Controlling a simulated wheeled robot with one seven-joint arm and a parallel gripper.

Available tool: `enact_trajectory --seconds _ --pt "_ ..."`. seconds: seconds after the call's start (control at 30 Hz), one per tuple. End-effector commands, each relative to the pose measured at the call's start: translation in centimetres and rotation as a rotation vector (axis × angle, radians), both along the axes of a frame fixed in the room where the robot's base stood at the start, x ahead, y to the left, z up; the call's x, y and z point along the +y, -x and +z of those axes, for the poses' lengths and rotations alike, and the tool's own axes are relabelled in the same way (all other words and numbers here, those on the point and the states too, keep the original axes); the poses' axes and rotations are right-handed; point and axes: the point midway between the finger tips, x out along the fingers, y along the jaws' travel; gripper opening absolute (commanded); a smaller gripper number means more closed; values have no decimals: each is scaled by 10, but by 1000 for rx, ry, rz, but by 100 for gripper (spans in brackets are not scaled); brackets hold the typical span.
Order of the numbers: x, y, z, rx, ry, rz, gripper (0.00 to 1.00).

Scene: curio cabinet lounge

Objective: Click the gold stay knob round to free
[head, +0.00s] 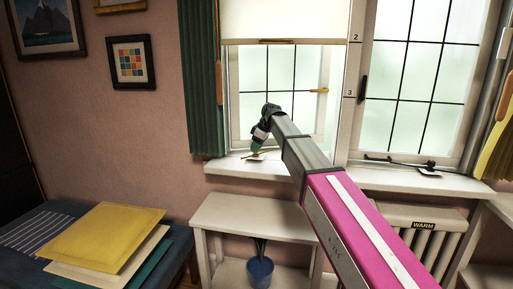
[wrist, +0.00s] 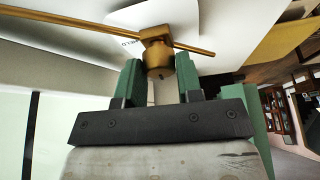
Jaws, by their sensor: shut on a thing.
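The gold stay knob (wrist: 159,57) shows at the top of the wrist view, with thin gold bars running out from it to left and right. My gripper (wrist: 160,74) is shut on the knob, one green finger on each side. A white label under the bar carries dark upside-down lettering that seems to read "HELD" (wrist: 130,42). In the head view my gripper (head: 256,147) is low at the left window, just above the sill. The knob itself is mostly hidden there by the gripper.
A second stay, dark (head: 400,161), lies on the right window's sill (head: 390,179). A gold handle (head: 319,91) is on the left window. A blind (head: 290,22) hangs above, and a green curtain (head: 199,90) hangs left. A white table (head: 235,212) stands below.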

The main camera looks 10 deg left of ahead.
Motion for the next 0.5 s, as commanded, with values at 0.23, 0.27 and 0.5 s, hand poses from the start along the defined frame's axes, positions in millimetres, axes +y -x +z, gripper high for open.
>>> enact_trajectory --seconds 0.23,0.27,0.5 --pt "0 0 0 1 1 91 10" --pt "0 0 0 2 1 98 10" --pt "0 0 0 1 1 121 10"
